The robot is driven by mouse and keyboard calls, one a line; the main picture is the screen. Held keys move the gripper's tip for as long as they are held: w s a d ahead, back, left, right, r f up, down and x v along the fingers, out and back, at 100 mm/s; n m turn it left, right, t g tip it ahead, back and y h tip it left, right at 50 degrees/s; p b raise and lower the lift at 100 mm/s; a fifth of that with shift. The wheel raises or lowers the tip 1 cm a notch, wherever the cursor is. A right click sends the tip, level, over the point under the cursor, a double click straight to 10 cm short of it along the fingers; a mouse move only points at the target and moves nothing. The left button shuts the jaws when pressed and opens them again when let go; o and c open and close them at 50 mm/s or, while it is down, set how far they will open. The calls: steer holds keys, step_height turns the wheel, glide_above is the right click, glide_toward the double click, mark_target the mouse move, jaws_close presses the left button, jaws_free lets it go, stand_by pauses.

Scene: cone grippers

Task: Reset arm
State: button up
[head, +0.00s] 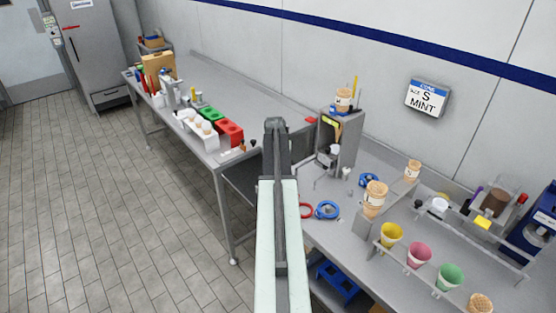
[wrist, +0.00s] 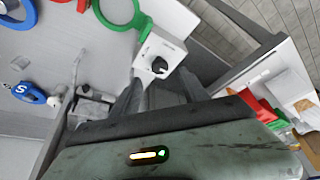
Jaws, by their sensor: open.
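My arm rises from the bottom middle of the head view, its dark upper end standing in front of the bench; the fingertips cannot be made out there. In the wrist view my gripper (wrist: 160,90) shows two dark fingers spread apart with nothing between them. Beyond them is a white box with a black knob (wrist: 160,67). A green ring (wrist: 122,22) and a blue ring (wrist: 18,20) lie at the top left of that view.
A long grey bench (head: 222,75) runs along the wall. Cone cups in yellow (head: 391,233), pink (head: 419,254) and green (head: 449,276) stand in a rack at right. Red bins (head: 230,133) stand on the left part. A mint sign (head: 427,98) hangs above. Open floor lies left.

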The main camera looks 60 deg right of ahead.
steer(key=shift+p+v, duration=0.3)
steer(key=shift+v, duration=0.7)
